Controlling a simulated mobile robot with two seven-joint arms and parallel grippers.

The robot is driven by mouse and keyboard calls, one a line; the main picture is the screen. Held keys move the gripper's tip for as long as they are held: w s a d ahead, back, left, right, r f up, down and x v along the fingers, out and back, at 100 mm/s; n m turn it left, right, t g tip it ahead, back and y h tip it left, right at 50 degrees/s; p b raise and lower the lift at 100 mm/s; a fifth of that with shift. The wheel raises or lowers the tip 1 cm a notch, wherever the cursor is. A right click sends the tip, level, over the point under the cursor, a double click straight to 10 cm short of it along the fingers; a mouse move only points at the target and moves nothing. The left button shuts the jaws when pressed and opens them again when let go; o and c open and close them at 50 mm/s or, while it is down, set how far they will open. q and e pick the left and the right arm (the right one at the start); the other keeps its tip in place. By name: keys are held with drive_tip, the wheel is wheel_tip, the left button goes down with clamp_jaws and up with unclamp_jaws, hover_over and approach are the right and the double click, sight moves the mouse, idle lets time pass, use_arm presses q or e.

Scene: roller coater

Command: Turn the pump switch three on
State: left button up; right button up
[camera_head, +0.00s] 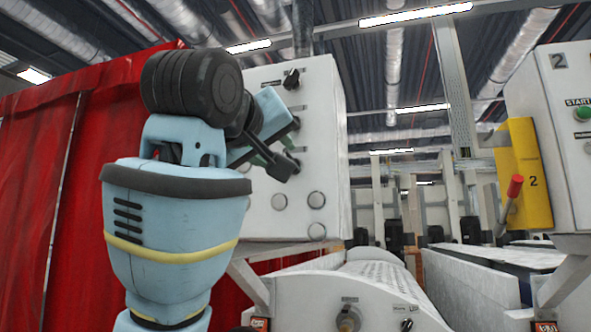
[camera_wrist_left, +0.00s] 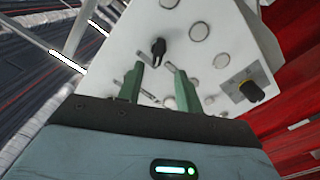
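A white control panel (camera_head: 322,110) carries round pale buttons and black rotary switches. One black switch (camera_head: 291,78) shows near its top in the head view. In the left wrist view, a black switch (camera_wrist_left: 158,48) lies just beyond the space between my fingertips, and another black switch (camera_wrist_left: 252,91) is to the right. The labels are too small to read, so I cannot tell which is pump switch three. My left gripper (camera_head: 281,154) is close in front of the panel. In the left wrist view its green fingers (camera_wrist_left: 160,80) are apart with nothing between them. My right gripper is not in view.
A red curtain (camera_head: 40,190) hangs at the left. A white roller machine (camera_head: 375,285) stands below the panel. At the right are another white cabinet (camera_head: 565,180), a yellow plate (camera_head: 525,170) and a red-handled lever (camera_head: 515,187).

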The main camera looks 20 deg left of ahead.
use_arm(q)
drive_tip(key=w, duration=0.6)
drive_tip(key=shift+w+r, duration=0.2)
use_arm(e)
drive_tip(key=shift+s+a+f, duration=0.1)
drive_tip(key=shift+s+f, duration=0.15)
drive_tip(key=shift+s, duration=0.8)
use_arm(q)
drive_tip(key=shift+d, duration=0.1)
clamp_jaws()
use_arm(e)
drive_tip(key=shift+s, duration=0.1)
